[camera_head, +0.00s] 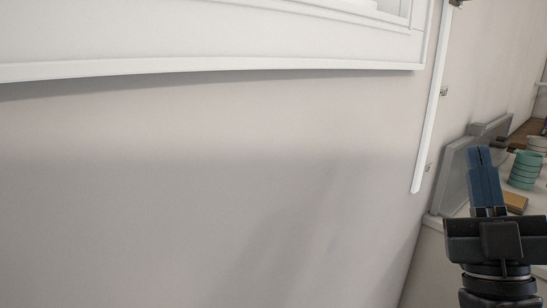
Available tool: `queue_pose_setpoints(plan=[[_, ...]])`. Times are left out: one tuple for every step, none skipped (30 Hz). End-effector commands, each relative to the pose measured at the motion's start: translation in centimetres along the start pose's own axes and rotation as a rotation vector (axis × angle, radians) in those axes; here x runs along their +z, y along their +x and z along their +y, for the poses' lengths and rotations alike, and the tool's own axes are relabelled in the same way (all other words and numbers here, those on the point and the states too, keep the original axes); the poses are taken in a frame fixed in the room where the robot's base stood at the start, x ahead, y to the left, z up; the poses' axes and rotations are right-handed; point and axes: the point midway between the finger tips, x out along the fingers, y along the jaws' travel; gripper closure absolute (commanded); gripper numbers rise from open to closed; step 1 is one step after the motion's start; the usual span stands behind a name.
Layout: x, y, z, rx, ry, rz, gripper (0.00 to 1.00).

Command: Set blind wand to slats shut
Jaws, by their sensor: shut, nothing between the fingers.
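No slats show in this view, and I cannot identify a blind wand with certainty. A long, thin white strip (433,100) hangs down along the wall at the right of the white frame, slightly tilted, with its lower end free above the counter level. Small dark fittings show on the wall beside it. I cannot tell whether this strip is the wand. My gripper (480,152), with blue fingers, points up at the lower right. Its fingers are together and empty. In the picture it is right of the strip's lower end, apart from it.
A white window frame or sill (220,66) crosses the top. Bare wall (200,180) fills the middle and left. Behind my gripper, a counter (436,222) holds a grey panel (452,178), a stack of teal cups (524,170) and a tan block (515,201).

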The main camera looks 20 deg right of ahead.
Motion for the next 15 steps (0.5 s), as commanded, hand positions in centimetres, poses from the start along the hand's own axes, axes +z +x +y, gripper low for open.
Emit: queue_pose_setpoints(plan=[[0.2, -2.1, -0.8, -0.039, 0.034, -0.05, 1.0], [0.2, -3.3, -1.3, -0.06, 0.056, -0.078, 1.0], [0.3, -4.8, -1.9, -0.089, 0.084, -0.117, 1.0], [0.4, -6.0, -2.2, -0.109, 0.104, -0.145, 1.0], [0.3, -7.2, -2.6, -0.129, 0.124, -0.173, 1.0], [0.2, -8.7, -3.0, -0.156, 0.151, -0.211, 1.0], [0.2, -9.9, -3.3, -0.176, 0.17, -0.241, 1.0], [0.1, -11.1, -3.5, -0.195, 0.19, -0.27, 1.0], [-0.1, -12.7, -3.8, -0.222, 0.216, -0.31, 1.0], [-0.3, -13.8, -4.0, -0.241, 0.235, -0.34, 1.0], [-0.5, -15.0, -4.2, -0.259, 0.252, -0.37, 1.0], [-0.8, -16.5, -4.3, -0.284, 0.277, -0.41, 1.0], [-1.0, -17.7, -4.4, -0.303, 0.294, -0.44, 1.0], [-1.3, -18.8, -4.4, -0.321, 0.312, -0.471, 1.0], [-1.6, -20.3, -4.5, -0.345, 0.334, -0.513, 1.0]])
